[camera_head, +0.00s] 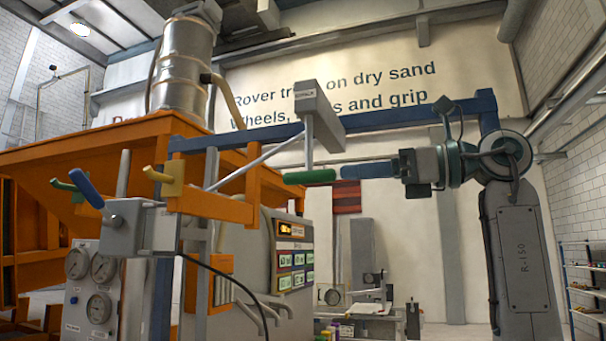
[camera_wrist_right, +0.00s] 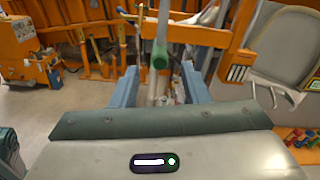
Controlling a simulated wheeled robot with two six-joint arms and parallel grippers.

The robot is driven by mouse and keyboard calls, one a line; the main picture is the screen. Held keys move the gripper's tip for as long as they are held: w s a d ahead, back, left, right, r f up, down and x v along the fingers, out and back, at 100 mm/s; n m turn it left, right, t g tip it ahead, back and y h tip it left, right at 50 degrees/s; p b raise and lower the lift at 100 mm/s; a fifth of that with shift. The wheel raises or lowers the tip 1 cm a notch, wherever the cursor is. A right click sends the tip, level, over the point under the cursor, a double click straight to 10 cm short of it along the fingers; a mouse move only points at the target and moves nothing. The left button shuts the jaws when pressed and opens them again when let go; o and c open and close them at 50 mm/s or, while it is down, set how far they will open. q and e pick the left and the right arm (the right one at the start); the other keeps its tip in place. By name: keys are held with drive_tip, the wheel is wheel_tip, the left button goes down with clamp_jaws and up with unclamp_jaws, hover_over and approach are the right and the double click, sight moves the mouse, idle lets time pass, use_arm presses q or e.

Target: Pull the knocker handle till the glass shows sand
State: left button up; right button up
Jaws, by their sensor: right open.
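The green knocker handle (camera_head: 310,176) hangs level at the foot of a thin grey rod, under a grey labelled box (camera_head: 315,103) on the blue beam. My right gripper (camera_head: 343,171) is open, its blue fingers pointing left, just right of the handle's near end. In the right wrist view, the green handle (camera_wrist_right: 160,55) shows almost end-on, in line with the gap between the two spread fingers (camera_wrist_right: 159,76). Nothing is held. I cannot make out the glass or any sand in it. My left gripper is not in view.
The orange sandbed frame (camera_head: 100,140) and a metal drum (camera_head: 184,68) stand at left. The blue beam (camera_head: 420,114) runs above my right gripper.

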sight(311, 177)
drive_tip(key=p+x, duration=0.3)
drive_tip(key=x, duration=0.5)
drive_tip(key=shift+s+a+r, duration=0.1)
drive_tip(key=shift+a, duration=0.05)
drive_tip(key=shift+w+a, duration=0.3)
drive_tip(key=shift+a, duration=0.2)
drive_tip(key=shift+c, duration=0.3)
clamp_jaws()
